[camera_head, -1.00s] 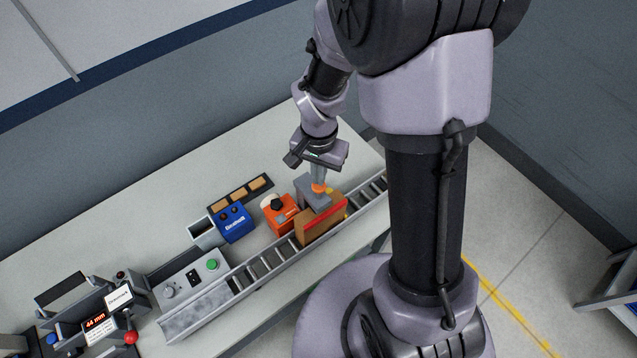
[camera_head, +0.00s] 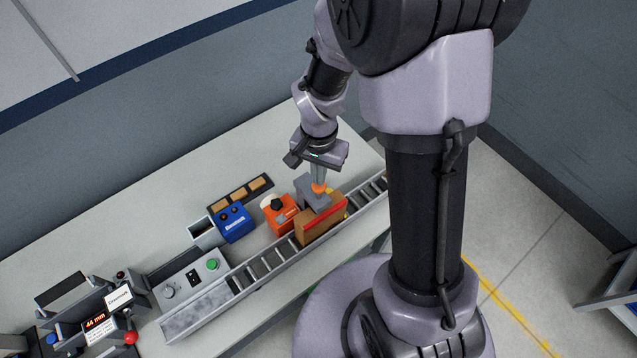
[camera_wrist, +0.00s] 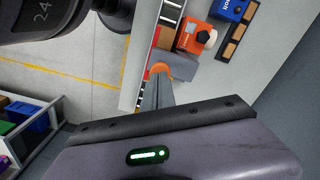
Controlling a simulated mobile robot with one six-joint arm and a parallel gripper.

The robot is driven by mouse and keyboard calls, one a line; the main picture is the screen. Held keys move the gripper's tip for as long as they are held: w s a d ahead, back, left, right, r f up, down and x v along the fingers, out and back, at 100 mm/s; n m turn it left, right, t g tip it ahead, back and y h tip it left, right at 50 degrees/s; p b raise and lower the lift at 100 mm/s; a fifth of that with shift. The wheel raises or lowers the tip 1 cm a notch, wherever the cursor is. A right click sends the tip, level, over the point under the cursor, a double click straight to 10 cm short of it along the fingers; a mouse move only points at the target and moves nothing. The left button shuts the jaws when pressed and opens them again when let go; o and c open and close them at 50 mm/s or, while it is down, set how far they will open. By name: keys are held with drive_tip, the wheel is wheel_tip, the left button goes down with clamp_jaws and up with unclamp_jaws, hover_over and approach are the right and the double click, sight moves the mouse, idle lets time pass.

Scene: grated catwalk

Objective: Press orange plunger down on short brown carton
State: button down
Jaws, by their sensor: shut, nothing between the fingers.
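The orange plunger (camera_head: 319,187) sits on top of a grey block-shaped device (camera_head: 312,196) beside the conveyor. The brown carton (camera_head: 318,228), with a red stripe along its top edge, stands on the conveyor rollers right next to the device. My gripper (camera_head: 318,181) is shut and empty, pointing down, with its fingertips at the plunger's top; I cannot tell whether they touch. In the wrist view the fingertips (camera_wrist: 158,78) lie over the orange plunger (camera_wrist: 160,69) and hide part of it.
An orange device with a black knob (camera_head: 281,213) and a blue box (camera_head: 234,222) stand left of the plunger. The roller conveyor (camera_head: 262,268) runs along the table's front edge. A panel with a green button (camera_head: 212,264) and a red-knobbed gauge (camera_head: 105,312) stand further left.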

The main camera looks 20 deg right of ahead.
drive_tip(key=shift+f, duration=0.2)
drive_tip(key=shift+f+b, duration=1.55)
drive_tip(key=shift+b, duration=0.15)
drive_tip(key=shift+r, duration=0.1)
wheel_tip(320, 180, up, 10)
drive_tip(key=p, duration=0.6)
drive_tip(key=shift+f+p, duration=0.25)
drive_tip(key=shift+p, duration=0.1)
